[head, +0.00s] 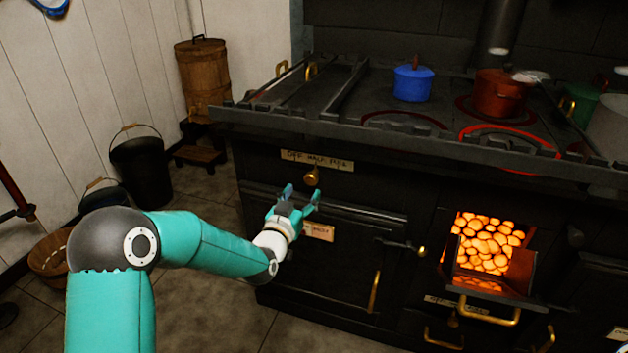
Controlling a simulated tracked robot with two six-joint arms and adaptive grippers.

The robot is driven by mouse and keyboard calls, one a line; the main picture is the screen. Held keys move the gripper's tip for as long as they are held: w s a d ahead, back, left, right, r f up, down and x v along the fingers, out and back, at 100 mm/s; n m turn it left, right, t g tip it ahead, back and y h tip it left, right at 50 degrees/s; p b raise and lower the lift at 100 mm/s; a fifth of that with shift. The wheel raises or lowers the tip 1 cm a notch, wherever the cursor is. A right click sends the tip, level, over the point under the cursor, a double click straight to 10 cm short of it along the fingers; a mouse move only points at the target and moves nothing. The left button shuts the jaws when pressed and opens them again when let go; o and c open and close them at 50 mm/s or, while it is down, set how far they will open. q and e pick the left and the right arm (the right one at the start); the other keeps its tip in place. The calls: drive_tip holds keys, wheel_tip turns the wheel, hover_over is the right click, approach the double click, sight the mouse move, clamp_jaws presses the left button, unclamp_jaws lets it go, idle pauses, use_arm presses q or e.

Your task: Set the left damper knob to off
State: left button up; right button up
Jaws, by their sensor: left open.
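The left damper knob (312,177) is a small brass knob on the stove's dark front, just below a label plate (317,160) that reads off, half, full. The knob's exact setting is too small to tell. My left gripper (301,193) is open and empty, with its fingers a little below and left of the knob, in front of the oven door. I cannot tell whether a finger touches the stove.
The black stove (400,130) carries a blue pot (412,83) and a red pot (500,95) near glowing rings. An open firebox (488,243) glows at right. A door handle (400,246) sticks out.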

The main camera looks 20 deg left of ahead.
sight(310, 182)
use_arm(q)
drive_tip(key=w, duration=0.7)
drive_tip(key=shift+d, duration=0.15)
drive_tip(key=shift+w, duration=0.1)
clamp_jaws()
